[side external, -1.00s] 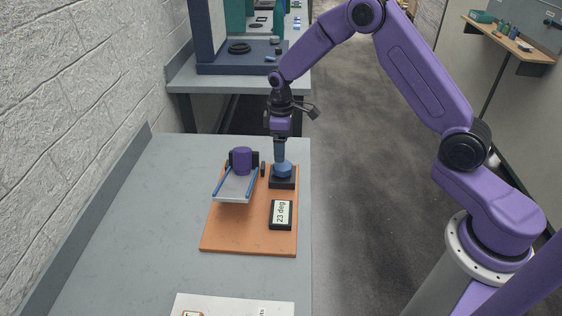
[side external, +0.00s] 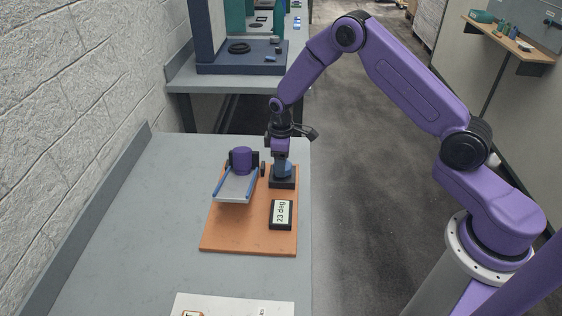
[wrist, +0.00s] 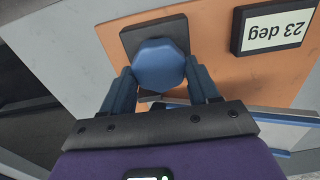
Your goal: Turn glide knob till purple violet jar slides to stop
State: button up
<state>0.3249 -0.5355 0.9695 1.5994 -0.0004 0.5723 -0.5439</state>
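The blue glide knob (side external: 283,171) sits on a black base at the right of an orange board. It also shows in the wrist view (wrist: 158,66). My gripper (side external: 282,163) is low over the knob. In the wrist view its blue fingers (wrist: 160,75) are apart, one on each side of the knob; I see no clear grip on it. The purple violet jar (side external: 241,160) stands upright at the far end of a pale sloping plate (side external: 234,188) with blue side rails, near black blocks.
A black display reading "23 deg" (side external: 281,215) lies on the orange board (side external: 240,235). A white sheet (side external: 235,306) lies at the table's near edge. The grey table (side external: 130,235) is clear to the left of the board, up to the wall.

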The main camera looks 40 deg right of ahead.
jog(key=shift+m, duration=1.3)
jog(key=o, duration=1)
jog(key=shift+o, duration=0.2)
notch_tip(320, 180, up, 18)
jog(key=shift+f, duration=0.25)
